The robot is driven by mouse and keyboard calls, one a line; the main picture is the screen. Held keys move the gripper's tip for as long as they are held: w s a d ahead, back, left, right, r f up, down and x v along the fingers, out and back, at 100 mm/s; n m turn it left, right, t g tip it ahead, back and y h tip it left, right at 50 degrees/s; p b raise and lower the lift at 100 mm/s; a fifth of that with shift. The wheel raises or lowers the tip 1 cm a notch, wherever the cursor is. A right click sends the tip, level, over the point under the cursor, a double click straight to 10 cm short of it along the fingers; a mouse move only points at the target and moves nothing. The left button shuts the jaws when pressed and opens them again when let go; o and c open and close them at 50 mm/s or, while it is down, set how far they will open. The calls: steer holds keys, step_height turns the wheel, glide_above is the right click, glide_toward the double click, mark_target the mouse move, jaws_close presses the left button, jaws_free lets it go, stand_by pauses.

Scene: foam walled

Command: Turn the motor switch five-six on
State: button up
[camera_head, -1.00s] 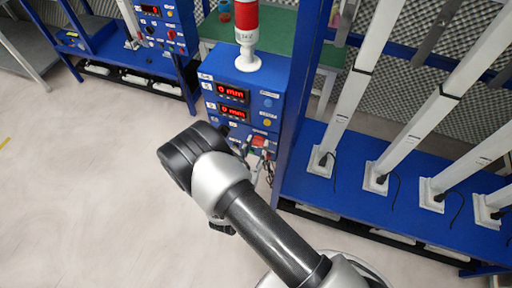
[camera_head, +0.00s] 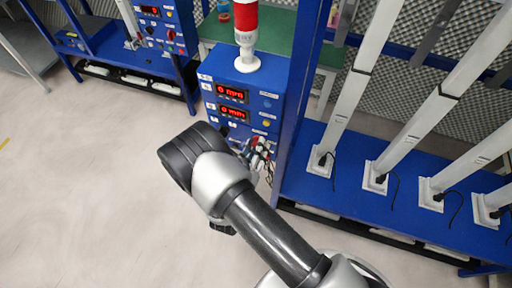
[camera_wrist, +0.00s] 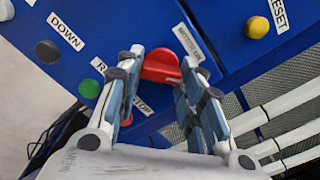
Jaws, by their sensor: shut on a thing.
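The motor switch is a red knob (camera_wrist: 160,66) on the blue control box (camera_head: 232,80). It sits beside a label reading "MOTOR" and partly hidden letters. In the wrist view my gripper (camera_wrist: 164,60) has one finger on each side of the knob, and its fingertips are closed on it. In the head view my gripper (camera_head: 258,152) is at the lower right of the box front, and the knob is mostly hidden behind the fingers. I cannot read "five-six" on any label.
A yellow button (camera_wrist: 257,27) marked RESET, a black button (camera_wrist: 48,51) by DOWN and a green button (camera_wrist: 89,89) are near. A red-and-white signal tower (camera_head: 246,30) stands on the box. White columns (camera_head: 352,90) rise at right. Open floor (camera_head: 90,190) lies left.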

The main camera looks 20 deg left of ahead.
steer(key=shift+r+n+p, duration=0.1)
steer(key=shift+n+p, duration=0.25)
steer(key=shift+n, duration=4.65)
steer(key=shift+d, duration=0.1)
steer(key=o, duration=1.1)
steer(key=shift+c, duration=0.2)
steer(key=s+a, duration=0.1)
steer(key=s, duration=1.1)
steer(key=shift+r, duration=0.1)
